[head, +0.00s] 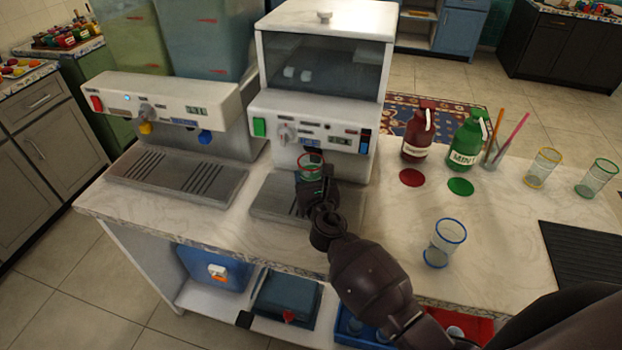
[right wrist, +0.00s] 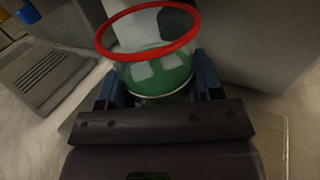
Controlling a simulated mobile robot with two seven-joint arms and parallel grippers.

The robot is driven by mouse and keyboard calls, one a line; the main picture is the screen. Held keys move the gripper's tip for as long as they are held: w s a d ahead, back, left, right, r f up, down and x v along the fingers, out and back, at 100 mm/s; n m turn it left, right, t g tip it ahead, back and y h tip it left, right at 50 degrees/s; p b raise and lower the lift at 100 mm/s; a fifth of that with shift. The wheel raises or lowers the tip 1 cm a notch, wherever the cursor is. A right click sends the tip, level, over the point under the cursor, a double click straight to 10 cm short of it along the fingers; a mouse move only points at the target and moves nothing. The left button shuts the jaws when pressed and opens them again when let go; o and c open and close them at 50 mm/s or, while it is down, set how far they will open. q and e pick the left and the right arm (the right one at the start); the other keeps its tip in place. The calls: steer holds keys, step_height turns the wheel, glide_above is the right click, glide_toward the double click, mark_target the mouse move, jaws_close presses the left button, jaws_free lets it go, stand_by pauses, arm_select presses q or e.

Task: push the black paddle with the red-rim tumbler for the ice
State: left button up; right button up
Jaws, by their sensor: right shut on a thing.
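The red-rim tumbler (head: 310,162) is at the front of the white ice machine (head: 350,120), below its control panel and above its grey drip tray (head: 267,200). My right gripper (head: 314,181) is shut around the tumbler. In the right wrist view the tumbler (right wrist: 152,62) sits between the fingers of my gripper (right wrist: 160,88), with green liquid and two pale squarish patches inside, perhaps ice. The black paddle cannot be made out, so I cannot tell whether the tumbler touches it. My left gripper is out of view.
A second dispenser (head: 160,105) stands to the left. To the right are a red bottle (head: 416,135), a green bottle (head: 466,145), and blue-rim (head: 437,257), yellow-rim (head: 542,168) and green-rim (head: 596,178) tumblers. The front-right counter has free room.

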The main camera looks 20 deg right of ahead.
steer(key=shift+w+d, duration=0.25)
steer(key=shift+w, duration=0.05)
steer(key=shift+s, duration=0.1)
steer(key=shift+s+a, duration=0.7)
steer(key=shift+s, duration=0.25)
steer(key=shift+s+a+p, duration=0.3)
steer(key=shift+s+a, duration=0.25)
steer(key=shift+s, duration=0.25)
steer(key=shift+s+a, duration=0.15)
steer(key=shift+s, duration=0.1)
